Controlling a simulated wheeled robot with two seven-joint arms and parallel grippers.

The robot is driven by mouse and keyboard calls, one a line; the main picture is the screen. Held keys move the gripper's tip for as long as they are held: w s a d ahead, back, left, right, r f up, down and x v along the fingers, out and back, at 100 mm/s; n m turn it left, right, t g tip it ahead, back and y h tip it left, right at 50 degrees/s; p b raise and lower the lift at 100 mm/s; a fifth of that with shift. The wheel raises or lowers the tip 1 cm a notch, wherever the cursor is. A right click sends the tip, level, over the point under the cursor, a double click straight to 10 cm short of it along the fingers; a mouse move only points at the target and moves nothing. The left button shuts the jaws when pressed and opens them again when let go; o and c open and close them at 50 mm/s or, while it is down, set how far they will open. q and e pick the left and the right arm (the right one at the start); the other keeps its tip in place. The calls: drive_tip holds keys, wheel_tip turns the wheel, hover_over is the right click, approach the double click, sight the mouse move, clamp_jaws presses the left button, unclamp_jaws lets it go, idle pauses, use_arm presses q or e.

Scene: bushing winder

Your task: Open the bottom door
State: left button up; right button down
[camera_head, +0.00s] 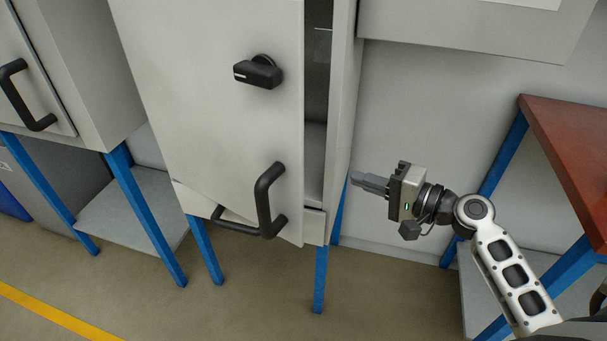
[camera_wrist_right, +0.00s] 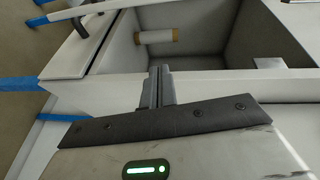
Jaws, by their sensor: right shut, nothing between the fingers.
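The pale grey cabinet door (camera_head: 215,130) stands ajar in the head view, with a dark gap along its right edge. It carries a black knob (camera_head: 258,72) and a black bar handle (camera_head: 268,200). A second black handle (camera_head: 235,222) sits low, partly hidden behind the door, on a pale lower panel (camera_head: 315,227). My right gripper (camera_head: 368,183) is shut and empty, just right of the cabinet, pointing left at its side. In the right wrist view its fingers (camera_wrist_right: 159,85) are together near the edge of the open cabinet; contact cannot be told. My left gripper is not in view.
A roll (camera_wrist_right: 157,36) lies inside the compartment in the wrist view. Another cabinet (camera_head: 85,60) stands at the left. A red-topped table (camera_head: 570,150) with blue legs is at the right. Floor (camera_head: 270,290) in front of the cabinet is clear.

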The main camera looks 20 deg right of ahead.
sight(303, 165)
use_arm(q)
drive_tip(key=p, duration=0.1)
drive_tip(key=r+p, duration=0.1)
drive_tip(key=p, duration=0.1)
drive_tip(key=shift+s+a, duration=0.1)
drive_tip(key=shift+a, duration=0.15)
use_arm(e)
drive_tip(key=w+a+r, duration=0.1)
drive_tip(key=w+a, duration=0.1)
drive_tip(key=a, duration=0.1)
drive_tip(key=w+a+r+y, duration=0.1)
drive_tip(key=w+a, duration=0.1)
drive_tip(key=a, duration=0.1)
drive_tip(key=w+a+r+y, duration=0.1)
drive_tip(key=w+a, duration=0.1)
drive_tip(key=a, duration=0.2)
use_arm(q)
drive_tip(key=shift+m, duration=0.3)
